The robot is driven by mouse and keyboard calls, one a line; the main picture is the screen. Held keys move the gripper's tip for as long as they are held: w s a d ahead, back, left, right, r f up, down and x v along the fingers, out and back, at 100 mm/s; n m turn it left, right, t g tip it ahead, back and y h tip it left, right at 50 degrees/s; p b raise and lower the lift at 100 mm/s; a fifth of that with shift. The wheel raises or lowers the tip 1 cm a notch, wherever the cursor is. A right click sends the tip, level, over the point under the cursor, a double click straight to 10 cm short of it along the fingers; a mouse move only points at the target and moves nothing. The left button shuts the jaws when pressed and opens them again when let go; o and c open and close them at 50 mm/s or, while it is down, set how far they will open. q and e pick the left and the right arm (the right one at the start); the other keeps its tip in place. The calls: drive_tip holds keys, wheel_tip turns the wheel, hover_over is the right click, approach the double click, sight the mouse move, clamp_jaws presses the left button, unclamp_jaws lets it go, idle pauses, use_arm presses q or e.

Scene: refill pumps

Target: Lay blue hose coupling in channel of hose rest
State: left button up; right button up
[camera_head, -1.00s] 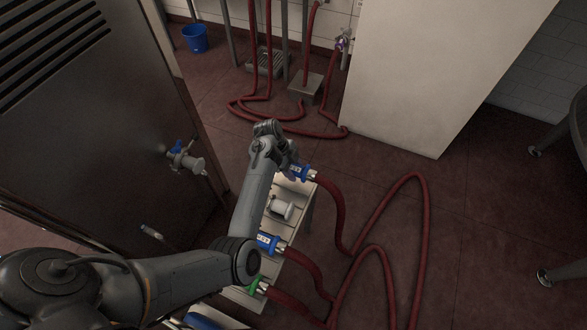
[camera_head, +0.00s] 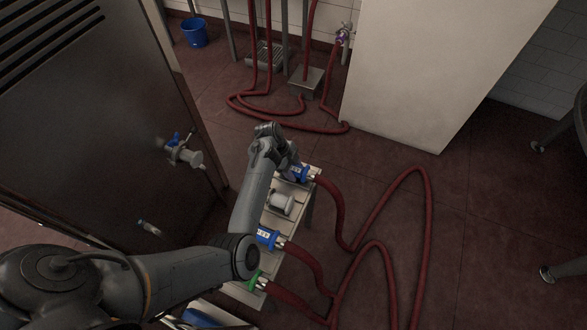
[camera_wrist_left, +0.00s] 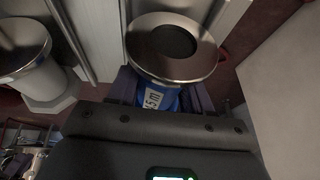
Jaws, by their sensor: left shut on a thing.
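My left gripper (camera_head: 288,167) is shut on a blue hose coupling (camera_head: 298,174) at the far end of the white slatted bench. A red hose runs from this coupling to the right. In the left wrist view, the coupling's blue body (camera_wrist_left: 158,98) with a white label sits between the dark fingers, its round metal flange (camera_wrist_left: 172,50) facing the camera. The coupling is low over the bench slats; contact with them is hidden. I cannot clearly make out the hose rest's channel beneath it. My right gripper is not in view.
A pale spool-shaped fitting (camera_head: 281,203) stands mid-bench. Another blue coupling (camera_head: 266,238) and a green coupling (camera_head: 254,280) lie nearer, with red hoses. A dark cabinet with a valve (camera_head: 184,153) is left. A red hose loop (camera_head: 425,210) lies on open floor right.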

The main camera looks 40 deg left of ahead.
use_arm(q)
drive_tip(key=o, duration=1.4)
drive_tip(key=shift+f, duration=0.1)
drive_tip(key=shift+a+r, duration=0.1)
drive_tip(key=shift+r, duration=0.2)
drive_tip(key=shift+o, duration=0.3)
drive_tip(key=p+v, duration=0.3)
drive_tip(key=v, duration=0.6)
drive_tip(key=shift+w+p, duration=0.1)
drive_tip(key=shift+p, duration=0.25)
drive_tip(key=shift+a+r, duration=0.1)
drive_tip(key=shift+r, duration=0.25)
drive_tip(key=shift+s+a+r, duration=0.15)
drive_tip(key=shift+s+r, duration=0.1)
drive_tip(key=shift+r, duration=0.05)
